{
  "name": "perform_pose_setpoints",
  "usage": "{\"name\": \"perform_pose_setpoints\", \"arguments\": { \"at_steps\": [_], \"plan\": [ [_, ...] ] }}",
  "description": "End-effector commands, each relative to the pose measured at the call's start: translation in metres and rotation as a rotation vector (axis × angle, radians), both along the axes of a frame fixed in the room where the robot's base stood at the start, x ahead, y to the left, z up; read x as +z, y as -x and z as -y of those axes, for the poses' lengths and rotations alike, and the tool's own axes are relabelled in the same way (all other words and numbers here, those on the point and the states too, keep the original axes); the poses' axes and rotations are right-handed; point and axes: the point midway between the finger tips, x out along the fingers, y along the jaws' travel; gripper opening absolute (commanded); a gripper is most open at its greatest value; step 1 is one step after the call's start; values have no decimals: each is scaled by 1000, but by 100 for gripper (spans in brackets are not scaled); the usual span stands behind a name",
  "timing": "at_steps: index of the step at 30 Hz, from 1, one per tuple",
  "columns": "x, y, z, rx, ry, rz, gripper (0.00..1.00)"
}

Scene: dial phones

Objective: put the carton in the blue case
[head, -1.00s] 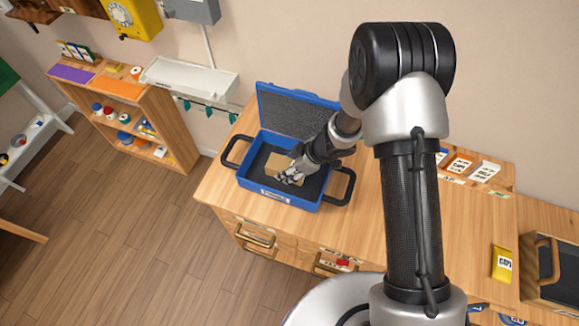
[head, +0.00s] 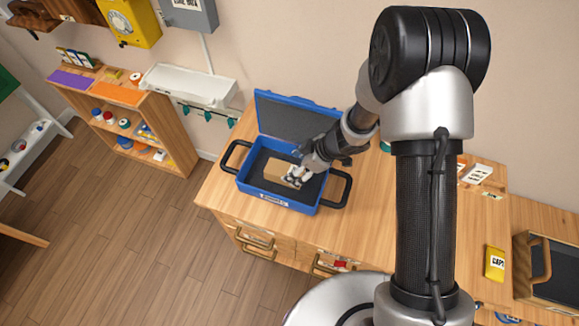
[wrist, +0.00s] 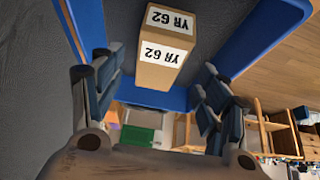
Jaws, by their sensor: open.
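The blue case (head: 276,199) stands on the wooden counter with its lid up and a dark lining inside. The tan carton (head: 279,168) is inside the case, partly hidden by my gripper. In the wrist view the carton (wrist: 162,72) shows two white labels reading "YR 62", with the blue case wall (wrist: 258,38) beside it. My gripper (head: 296,178) is low over the case, at the carton's right side. In the wrist view its fingers (wrist: 152,82) are spread wide, with a gap on both sides of the carton. Whether the carton's underside rests fully on the lining cannot be told.
The case has black side handles (head: 337,190) and a raised lid (head: 290,118) behind my gripper. A yellow packet (head: 495,263) lies on the counter at right, near a wooden box (head: 545,262).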

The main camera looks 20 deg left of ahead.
Motion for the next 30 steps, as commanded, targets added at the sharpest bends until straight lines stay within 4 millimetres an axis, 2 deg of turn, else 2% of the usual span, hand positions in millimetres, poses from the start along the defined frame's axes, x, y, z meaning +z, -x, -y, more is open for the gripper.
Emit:
{"name": "perform_pose_setpoints", "arguments": {
  "at_steps": [1, 3, 9, 30],
  "plan": [
    [15, 0, 6, -3, -1, 2, 68],
    [27, 1, 13, -2, 0, 1, 68],
    [49, 3, 27, -1, 0, 0, 68],
    [53, 3, 30, 0, 0, -1, 68]
  ]
}}
